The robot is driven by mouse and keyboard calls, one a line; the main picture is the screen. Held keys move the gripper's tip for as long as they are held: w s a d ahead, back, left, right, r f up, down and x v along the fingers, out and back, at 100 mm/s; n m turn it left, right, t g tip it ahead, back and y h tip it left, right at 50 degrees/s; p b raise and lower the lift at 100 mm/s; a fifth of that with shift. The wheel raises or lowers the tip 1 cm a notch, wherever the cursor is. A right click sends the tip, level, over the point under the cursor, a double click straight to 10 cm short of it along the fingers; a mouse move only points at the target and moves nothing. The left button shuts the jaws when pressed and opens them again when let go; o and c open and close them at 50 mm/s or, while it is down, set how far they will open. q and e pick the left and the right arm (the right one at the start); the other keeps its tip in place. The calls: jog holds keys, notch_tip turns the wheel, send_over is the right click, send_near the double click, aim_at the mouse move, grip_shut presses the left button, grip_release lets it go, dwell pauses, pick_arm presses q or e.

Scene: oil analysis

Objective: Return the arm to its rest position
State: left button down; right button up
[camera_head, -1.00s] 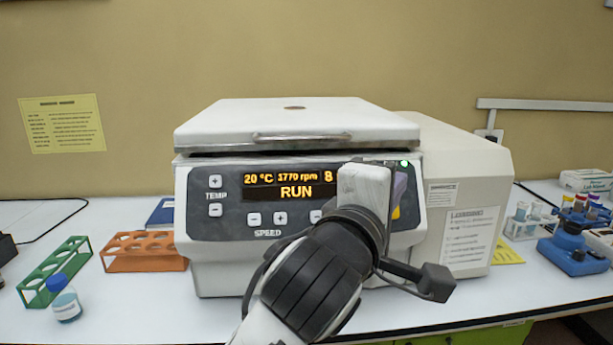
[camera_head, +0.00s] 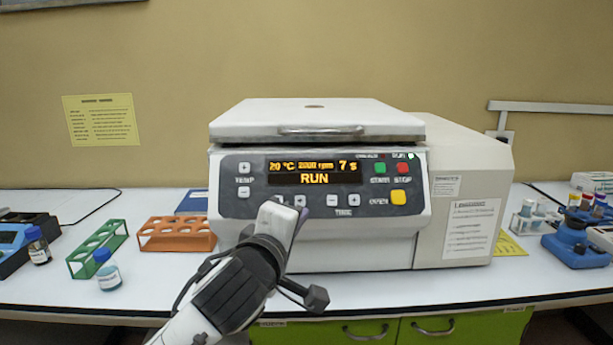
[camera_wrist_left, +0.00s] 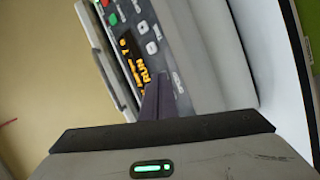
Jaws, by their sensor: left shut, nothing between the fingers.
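My left gripper (camera_head: 300,214) is in front of the lower left part of the centrifuge's (camera_head: 318,122) control panel, pointing up and away from me. Its fingers are shut with nothing between them. In the left wrist view the shut fingers (camera_wrist_left: 158,98) stand before the panel, whose display (camera_wrist_left: 135,65) reads RUN. In the head view the display (camera_head: 314,173) also reads RUN, and the centrifuge lid is closed. Green, red and yellow buttons show at the panel's right. My right gripper is not in view.
A green rack (camera_head: 97,250) and an orange rack (camera_head: 177,235) stand left of the centrifuge. A blue device (camera_head: 575,246) stands at the right.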

pick_arm(q)
jog(key=w+a+f+y, duration=0.2)
jog(key=a+y, duration=0.1)
jog(key=a, duration=0.7)
jog(key=w+a+f+y, duration=0.2)
jog(key=a, duration=0.7)
jog(key=s+a+f+m+g+h, duration=0.15)
jog(key=s+f+m, duration=0.35)
jog(key=f, duration=0.8)
jog(key=s+a+f+m+g+h, duration=0.1)
jog(key=s+f+m+g, duration=0.25)
jog(key=s+f, duration=0.75)
jog(key=s+a+f+m+g, duration=0.1)
jog(key=s+a+f+m, duration=0.1)
jog(key=s+f+m, duration=0.4)
jog(key=s+a+f+m+g, duration=0.1)
jog(key=s+a+f, duration=0.1)
jog(key=s+f, duration=0.6)
jog(key=s+a+f+m+g, duration=0.1)
jog(key=s+a+f+m, duration=0.25)
jog(key=s+f, duration=0.4)
jog(key=d+r+n, duration=0.2)
jog(key=d+n, duration=0.2)
jog(key=d, duration=0.9)
jog(key=shift+d+r+n+t+h, duration=0.15)
jog(key=shift+d+n+t+h, duration=0.2)
jog(key=shift+d+n+t, duration=0.05)
